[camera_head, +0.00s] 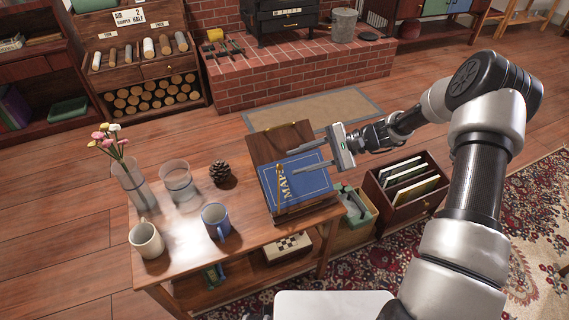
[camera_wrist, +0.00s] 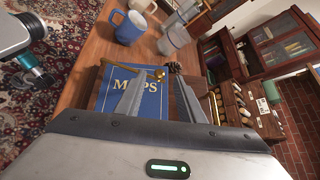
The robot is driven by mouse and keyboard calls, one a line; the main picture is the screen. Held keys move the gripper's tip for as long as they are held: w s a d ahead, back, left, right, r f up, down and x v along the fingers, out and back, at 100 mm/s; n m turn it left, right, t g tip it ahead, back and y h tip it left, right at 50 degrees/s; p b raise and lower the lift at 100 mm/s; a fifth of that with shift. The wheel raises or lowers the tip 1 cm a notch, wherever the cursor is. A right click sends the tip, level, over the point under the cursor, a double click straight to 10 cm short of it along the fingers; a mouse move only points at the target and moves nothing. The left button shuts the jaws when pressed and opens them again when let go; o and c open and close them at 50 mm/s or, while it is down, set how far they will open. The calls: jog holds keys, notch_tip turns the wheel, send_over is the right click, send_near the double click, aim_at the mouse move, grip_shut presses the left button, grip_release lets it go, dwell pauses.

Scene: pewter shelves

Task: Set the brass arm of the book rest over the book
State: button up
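The blue book (camera_head: 300,182), marked MAPS, lies on the sloped wooden book rest (camera_head: 273,143) on the table; it also shows in the wrist view (camera_wrist: 150,103). A thin brass arm (camera_head: 279,186) with a knob runs along the book's left side in the head view and along its top edge in the wrist view (camera_wrist: 140,71). I cannot tell whether it touches the book. Another brass-coloured piece (camera_wrist: 214,107) shows right of my fingers in the wrist view. My gripper (camera_head: 291,161) is open and empty above the book and rest, its fingers partly covering them.
A pine cone (camera_head: 220,173), blue mug (camera_head: 216,220), cream mug (camera_head: 146,239), glass jar (camera_head: 178,181) and flower vase (camera_head: 133,185) stand on the table left of the rest. A wooden crate (camera_head: 412,209) stands on the floor to the right. Space above the book is clear except for my gripper.

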jog(key=p+v, duration=0.1)
jog(key=v, duration=1)
jog(key=s+a+r+n+g+h, duration=0.15)
jog(key=s+r+n+h, duration=0.3)
jog(key=r, duration=0.45)
jog(key=s+d+r+n+t+h, duration=0.1)
jog(key=s+r+n+t+h, duration=0.25)
jog(key=s+r, duration=0.55)
jog(key=s+d+r+n+t+h, duration=0.15)
jog(key=s+r+t+h, duration=0.35)
jog(key=s, duration=0.9)
notch_tip(320, 180, up, 19)
jog(key=g+p, duration=0.1)
jog(key=p, duration=1.6)
jog(key=shift+f+p, duration=0.15)
jog(key=shift+p, duration=0.25)
jog(key=shift+s+n, duration=0.1)
jog(key=shift+n, duration=0.15)
